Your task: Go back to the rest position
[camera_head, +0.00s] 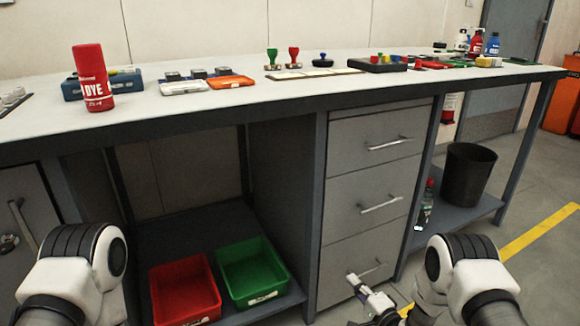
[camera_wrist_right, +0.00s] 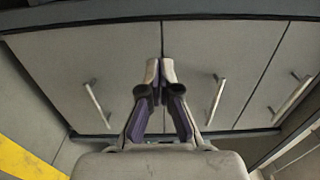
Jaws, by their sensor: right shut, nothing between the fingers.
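My right gripper (camera_head: 356,282) is low in front of the lowest drawer (camera_head: 345,268) of the workbench in the head view. In the right wrist view my right gripper (camera_wrist_right: 160,72) is shut with its fingertips together and nothing between them. The grey drawer fronts with bar handles (camera_wrist_right: 216,100) lie beyond the fingertips. I cannot tell whether the fingertips touch a drawer front. All the drawers look closed. My left arm shows at the lower left of the head view, but its gripper is out of view.
The workbench top (camera_head: 235,110) holds a red dye bottle (camera_head: 93,78), stamps and ink pads. A red bin (camera_head: 185,290) and a green bin (camera_head: 253,270) sit on the lower shelf. A black waste bin (camera_head: 467,172) and a small bottle (camera_head: 425,205) stand right of the drawers.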

